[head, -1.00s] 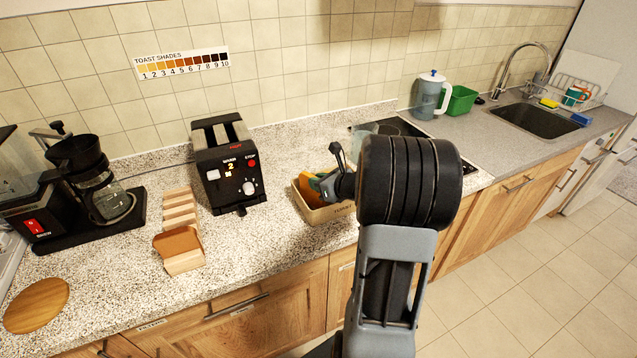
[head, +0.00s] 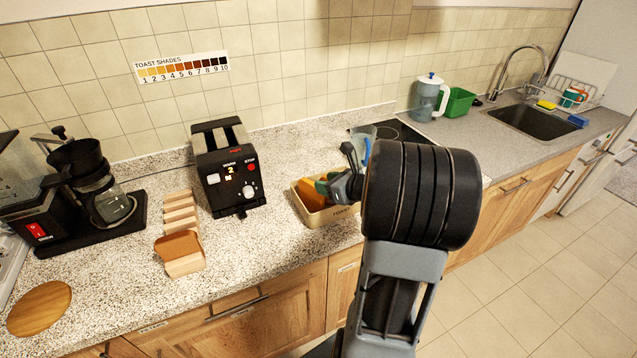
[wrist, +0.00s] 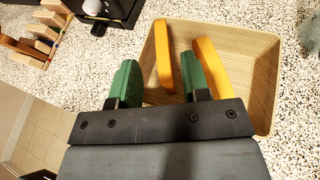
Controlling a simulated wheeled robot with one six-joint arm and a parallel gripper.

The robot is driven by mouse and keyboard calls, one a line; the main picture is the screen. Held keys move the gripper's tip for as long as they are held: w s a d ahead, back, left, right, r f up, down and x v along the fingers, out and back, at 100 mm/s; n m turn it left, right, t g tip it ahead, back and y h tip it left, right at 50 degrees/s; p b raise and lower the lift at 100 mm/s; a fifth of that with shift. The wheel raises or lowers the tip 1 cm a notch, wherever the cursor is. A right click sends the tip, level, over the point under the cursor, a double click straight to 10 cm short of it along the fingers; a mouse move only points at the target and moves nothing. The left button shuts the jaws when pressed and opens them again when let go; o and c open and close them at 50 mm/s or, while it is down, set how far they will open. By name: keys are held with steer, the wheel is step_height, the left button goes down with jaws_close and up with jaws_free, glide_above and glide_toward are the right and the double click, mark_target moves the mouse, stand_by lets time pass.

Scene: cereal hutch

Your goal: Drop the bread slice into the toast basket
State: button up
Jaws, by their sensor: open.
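The toast basket (head: 335,214) is a tan box on the counter right of the toaster; it fills much of the wrist view (wrist: 262,75). Two golden-orange bread slices are in it, standing on edge or leaning. One slice (wrist: 164,50) lies between my green fingertips, apart from both, near the basket's left wall. The other slice (wrist: 212,66) is just right of the right fingertip. In the head view an orange slice (head: 309,196) shows at the basket's left side. My gripper (wrist: 160,82) is open over the basket; my wrist hides part of it in the head view.
A black toaster (head: 228,170) stands left of the basket. A wooden rack (head: 181,212) with a brown bread slice (head: 179,245) at its front is further left, then a coffee maker (head: 95,205). A glass (head: 362,138) and dark hob (head: 400,132) lie behind my arm.

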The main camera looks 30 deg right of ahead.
steer(key=v, duration=0.7)
steer(key=w+a+r+m+h, duration=0.1)
steer(key=w+r+m+h, duration=0.5)
steer(key=m, duration=0.7)
steer(key=s+a+f+m+g+y, duration=0.1)
steer(key=s+a+f+m+g, duration=0.2)
steer(key=s+a+m, duration=0.4)
steer(key=s+a+f+m+g+y, duration=0.1)
steer(key=s+a+f+m+g, duration=0.3)
steer(key=a+m, duration=0.9)
steer(key=s+m+g+b, duration=0.1)
steer(key=s+m+g, duration=0.1)
steer(key=m, duration=0.3)
steer(key=shift+s+a+m, duration=0.2)
steer(key=shift+s+m, duration=0.2)
steer(key=shift+s, duration=0.3)
steer(key=shift+f, duration=0.15)
